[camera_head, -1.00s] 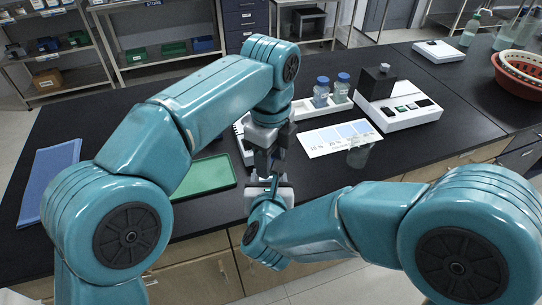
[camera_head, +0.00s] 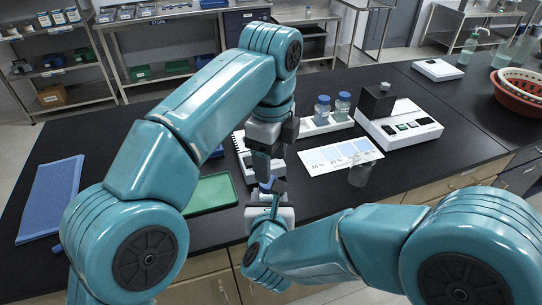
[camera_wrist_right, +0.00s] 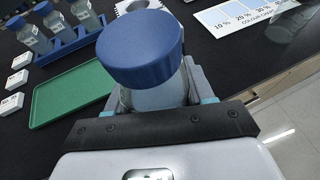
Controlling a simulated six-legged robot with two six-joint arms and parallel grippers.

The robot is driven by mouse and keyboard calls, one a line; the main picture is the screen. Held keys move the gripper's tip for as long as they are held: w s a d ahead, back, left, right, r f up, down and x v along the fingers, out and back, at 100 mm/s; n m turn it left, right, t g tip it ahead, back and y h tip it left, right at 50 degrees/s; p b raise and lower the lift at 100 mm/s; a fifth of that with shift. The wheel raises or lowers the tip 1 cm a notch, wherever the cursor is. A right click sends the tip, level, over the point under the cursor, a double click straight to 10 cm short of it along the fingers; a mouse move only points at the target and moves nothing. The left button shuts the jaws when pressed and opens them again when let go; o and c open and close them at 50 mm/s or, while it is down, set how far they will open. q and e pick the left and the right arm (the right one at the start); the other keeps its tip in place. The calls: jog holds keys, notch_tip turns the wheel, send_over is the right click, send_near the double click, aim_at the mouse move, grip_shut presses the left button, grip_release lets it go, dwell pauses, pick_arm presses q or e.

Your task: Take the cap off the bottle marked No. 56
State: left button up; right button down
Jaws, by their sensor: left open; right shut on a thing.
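A clear bottle (camera_wrist_right: 160,92) with a wide blue cap (camera_wrist_right: 140,46) stands between the fingers of my right gripper (camera_wrist_right: 160,100) in the right wrist view. The cap sits on the bottle's neck. The bottle's number is not readable. In the head view, the right gripper (camera_head: 268,203) holds it over the front of the bench, and a little of the blue cap shows. My left gripper (camera_head: 263,174) points down just above the cap, open. It does not show in the wrist view. I cannot tell whether its fingers flank the cap.
A green tray (camera_wrist_right: 74,92) and a blue rack (camera_wrist_right: 70,46) with several bottles lie beside the held bottle. Two blue-capped bottles (camera_head: 322,108) stand in a white holder. A colour chart (camera_head: 340,157), a beaker (camera_head: 360,172) and a white instrument (camera_head: 405,128) are to the right.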

pick_arm(q)
jog(key=n, duration=0.2)
jog(key=r+n, duration=0.1)
jog(key=n, duration=0.1)
jog(key=shift+w+a+n, duration=0.1)
jog(key=shift+a+n, duration=0.1)
jog(key=shift+n, duration=0.1)
jog(key=n, duration=0.2)
jog(key=r+n, duration=0.1)
jog(key=n, duration=0.6)
jog(key=shift+s+r+n, duration=0.2)
jog(key=shift+r+n, duration=0.15)
jog(key=shift+n, duration=0.05)
jog(key=n, duration=0.3)
jog(key=shift+s+r, duration=0.1)
jog(key=shift+r, duration=0.15)
jog(key=shift+f, duration=4)
jog(key=shift+c, duration=0.3)
